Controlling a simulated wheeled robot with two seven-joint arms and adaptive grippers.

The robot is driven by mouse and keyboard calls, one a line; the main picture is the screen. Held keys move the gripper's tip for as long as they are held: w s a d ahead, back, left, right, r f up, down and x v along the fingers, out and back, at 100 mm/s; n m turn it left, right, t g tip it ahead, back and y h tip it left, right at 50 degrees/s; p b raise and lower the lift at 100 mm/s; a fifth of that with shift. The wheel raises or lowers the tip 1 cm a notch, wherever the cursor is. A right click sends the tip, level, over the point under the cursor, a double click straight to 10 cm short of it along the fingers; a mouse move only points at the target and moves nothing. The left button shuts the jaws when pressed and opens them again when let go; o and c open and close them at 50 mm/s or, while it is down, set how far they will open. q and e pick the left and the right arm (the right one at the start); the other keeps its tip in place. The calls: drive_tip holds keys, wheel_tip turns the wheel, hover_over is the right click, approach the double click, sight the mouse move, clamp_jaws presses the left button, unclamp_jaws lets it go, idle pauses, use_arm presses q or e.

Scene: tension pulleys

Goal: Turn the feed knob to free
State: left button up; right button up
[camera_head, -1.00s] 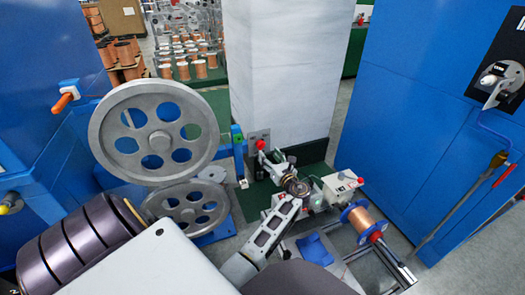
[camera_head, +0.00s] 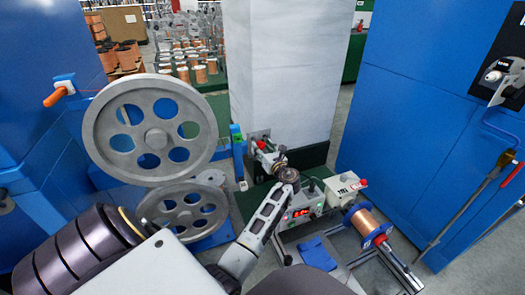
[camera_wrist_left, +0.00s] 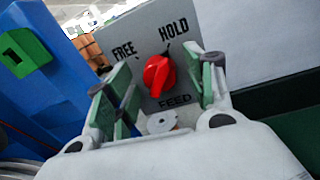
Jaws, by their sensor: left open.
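The red feed knob (camera_wrist_left: 158,75) sits on a grey panel (camera_wrist_left: 185,22) marked FREE at left, HOLD at upper right and FEED below. Its pointer end appears turned up toward HOLD. In the head view the knob (camera_head: 261,144) is small, by the foot of the white pillar. My left gripper (camera_wrist_left: 168,84) is open and faces the panel, one green-padded finger showing on each side of the knob. I cannot tell whether the fingertips reach around it. In the head view the left gripper (camera_head: 266,154) partly covers the panel. My right gripper is out of view.
Grey spoked pulleys (camera_head: 150,128) stand left of the arm. A control box with a red display (camera_head: 300,213) and a copper spool (camera_head: 367,225) are close on its right. The white pillar (camera_head: 277,70) rises behind the knob. A blue cabinet (camera_head: 420,110) stands at right.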

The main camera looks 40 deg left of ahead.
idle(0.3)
use_arm(q)
drive_tip(key=c, duration=1)
